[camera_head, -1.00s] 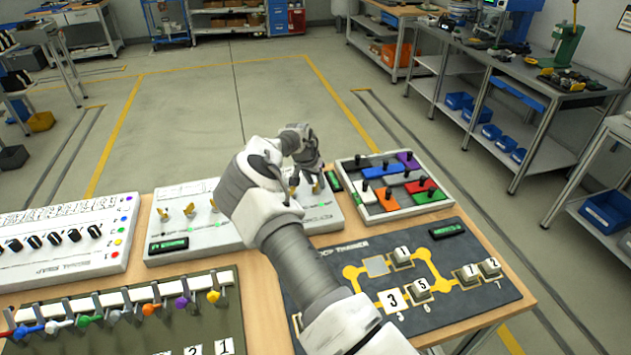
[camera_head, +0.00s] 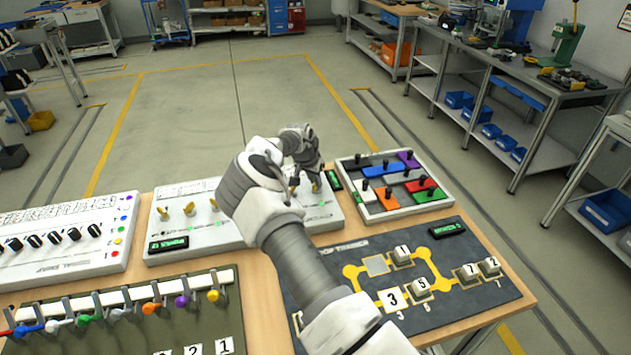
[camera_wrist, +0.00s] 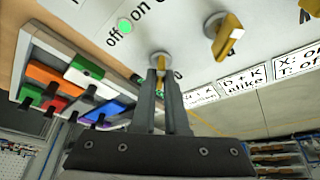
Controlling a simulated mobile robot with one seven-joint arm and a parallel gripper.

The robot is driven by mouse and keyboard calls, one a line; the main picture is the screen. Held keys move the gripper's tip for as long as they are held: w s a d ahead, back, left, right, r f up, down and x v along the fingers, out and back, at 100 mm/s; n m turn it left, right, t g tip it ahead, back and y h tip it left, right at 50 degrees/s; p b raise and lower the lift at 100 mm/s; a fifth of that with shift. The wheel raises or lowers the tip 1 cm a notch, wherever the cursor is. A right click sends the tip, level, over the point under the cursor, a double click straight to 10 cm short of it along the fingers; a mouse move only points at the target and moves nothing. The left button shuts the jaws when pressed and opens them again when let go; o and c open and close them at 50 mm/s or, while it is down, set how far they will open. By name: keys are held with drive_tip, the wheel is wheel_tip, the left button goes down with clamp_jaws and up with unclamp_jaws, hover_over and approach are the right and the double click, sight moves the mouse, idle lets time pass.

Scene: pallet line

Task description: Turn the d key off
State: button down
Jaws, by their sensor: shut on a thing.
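The white key panel (camera_head: 160,256) lies on the table with several brass keys standing up from it. My gripper (camera_wrist: 161,72) is shut on a brass key (camera_wrist: 160,60), the one at the panel's end nearest the coloured block board. Only a bit of this key shows between the fingers, and its letter is mostly hidden. A lit green lamp (camera_wrist: 125,26) and the words "off" and "on" are printed near it. A neighbouring brass key (camera_wrist: 228,38) stands free beside it. In the head view my gripper (camera_head: 312,172) is over the panel's right part.
The coloured block board (camera_head: 350,172) stands close to the right of the panel. A dark map board (camera_head: 470,300) with numbered blocks lies in front, under my arm.

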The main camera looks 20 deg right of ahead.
drive_tip(key=shift+f+b, duration=0.1)
drive_tip(key=shift+b, duration=0.2)
drive_tip(key=n+b, duration=0.2)
drive_tip(key=n+t+y+b, duration=0.1)
drive_tip(key=n+b, duration=0.1)
drive_tip(key=shift+d+f+b, duration=0.15)
drive_tip(key=shift+b, duration=0.2)
drive_tip(key=n+y+b, duration=0.1)
drive_tip(key=n+b, duration=0.2)
drive_tip(key=b, duration=0.1)
drive_tip(key=shift+d+n+y, duration=0.1)
drive_tip(key=shift+n+y, duration=0.2)
drive_tip(key=shift+y, duration=0.1)
drive_tip(key=n+y+b, duration=0.1)
drive_tip(key=n+b, duration=0.1)
drive_tip(key=shift+n, duration=0.4)
drive_tip(key=n, duration=0.1)
drive_tip(key=n+y+b, duration=0.1)
drive_tip(key=n, duration=0.1)
drive_tip(key=shift+d+r+n+b, duration=0.1)
drive_tip(key=shift+r+n+b, duration=0.15)
drive_tip(key=shift+n+b, duration=0.05)
drive_tip(key=shift+n+g+y, duration=0.4)
drive_tip(key=shift+n+y, duration=0.4)
drive_tip(key=shift+n, duration=1.1)
